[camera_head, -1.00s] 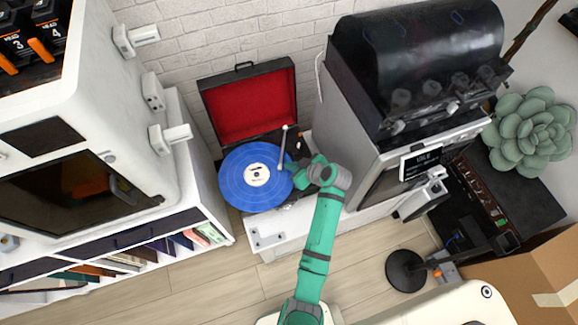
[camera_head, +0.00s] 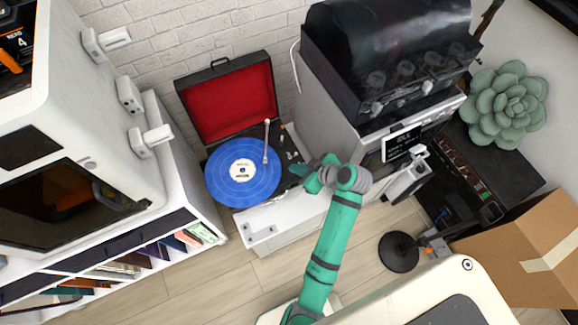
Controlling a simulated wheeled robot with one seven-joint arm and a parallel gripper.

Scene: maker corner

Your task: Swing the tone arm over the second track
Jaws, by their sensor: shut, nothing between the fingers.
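The record player stands on the low white cabinet with its red-lined lid (camera_head: 228,103) open. A blue record (camera_head: 222,181) with a cream label lies on it. The thin pale tone arm (camera_head: 266,143) lies over the right part of the record, its pivot end near the lid and its other end toward the label side. My gripper (camera_head: 300,176) is shut and empty, just right of the record's edge and apart from the tone arm. The fingertips are small and partly hidden by the wrist. The track bands are too fine to tell apart.
A grey machine with a black rounded top (camera_head: 385,50) stands close on the right. The white cabinet top (camera_head: 275,227) in front of the record player is clear. A cardboard box (camera_head: 530,245) is at the lower right.

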